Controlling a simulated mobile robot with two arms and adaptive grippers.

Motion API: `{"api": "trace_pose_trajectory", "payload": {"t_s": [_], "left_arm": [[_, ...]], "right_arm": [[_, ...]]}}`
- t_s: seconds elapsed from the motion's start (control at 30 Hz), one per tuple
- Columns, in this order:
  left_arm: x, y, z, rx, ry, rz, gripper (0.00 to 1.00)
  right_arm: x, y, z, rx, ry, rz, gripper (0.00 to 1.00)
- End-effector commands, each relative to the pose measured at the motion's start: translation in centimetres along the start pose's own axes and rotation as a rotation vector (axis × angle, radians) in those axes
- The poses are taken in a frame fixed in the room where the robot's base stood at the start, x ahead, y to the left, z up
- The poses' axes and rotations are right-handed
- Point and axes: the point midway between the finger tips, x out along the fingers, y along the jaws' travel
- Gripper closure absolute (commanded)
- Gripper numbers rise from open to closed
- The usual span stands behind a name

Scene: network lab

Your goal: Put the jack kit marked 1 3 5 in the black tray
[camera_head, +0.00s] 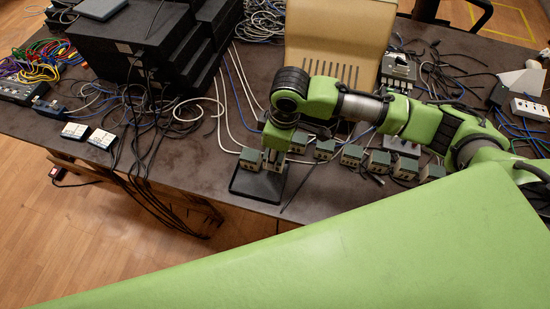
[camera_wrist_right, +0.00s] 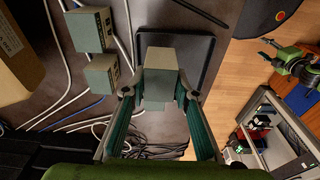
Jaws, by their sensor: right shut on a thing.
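My right gripper (camera_head: 274,162) is shut on a grey-green and beige jack kit, held over the black tray (camera_head: 246,187) at the table's front edge. In the right wrist view the held jack kit (camera_wrist_right: 160,62) sits between the fingers and overlaps the left part of the tray (camera_wrist_right: 203,50). I cannot tell whether it touches the tray. Its markings are not readable. A green and black jointed part at the right wrist view's right may be my left gripper (camera_wrist_right: 266,50).
White and blue cables (camera_head: 228,100) run behind the tray. A black stepped stand (camera_head: 150,45) stands at the back left, and a beige slotted panel (camera_head: 335,35) behind my right arm. The table left of the tray is fairly clear.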

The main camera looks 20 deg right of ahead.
Motion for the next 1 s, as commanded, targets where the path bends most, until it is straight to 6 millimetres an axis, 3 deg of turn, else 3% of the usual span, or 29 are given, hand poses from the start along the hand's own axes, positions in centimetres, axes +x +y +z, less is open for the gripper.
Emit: {"api": "trace_pose_trajectory", "payload": {"t_s": [0.37, 0.73, 0.77, 0.8, 1.0], "left_arm": [[-0.9, 0.6, -0.1, 0.003, -0.002, 0.007, 0.56], [-0.8, 0.2, -0.5, 0.004, 0.006, 0.002, 0.56], [-0.8, 0.1, -0.5, 0.004, 0.006, 0.002, 0.56], [-0.8, 0.1, -0.5, 0.004, 0.006, 0.002, 0.56], [-0.8, 0.0, -0.5, 0.002, 0.006, 0.001, 0.56]], "right_arm": [[3.7, 0.7, 0.4, 0.0, 0.0, 0.0, 0.96], [4.2, 0.7, 0.4, -0.001, 0.0, 0.0, 0.96], [4.3, 0.7, 0.5, -0.001, 0.0, 0.0, 0.68], [4.2, 0.7, 0.5, -0.001, 0.0, 0.0, 0.57], [4.2, 0.7, 0.4, -0.001, 0.0, 0.0, 0.56]]}}
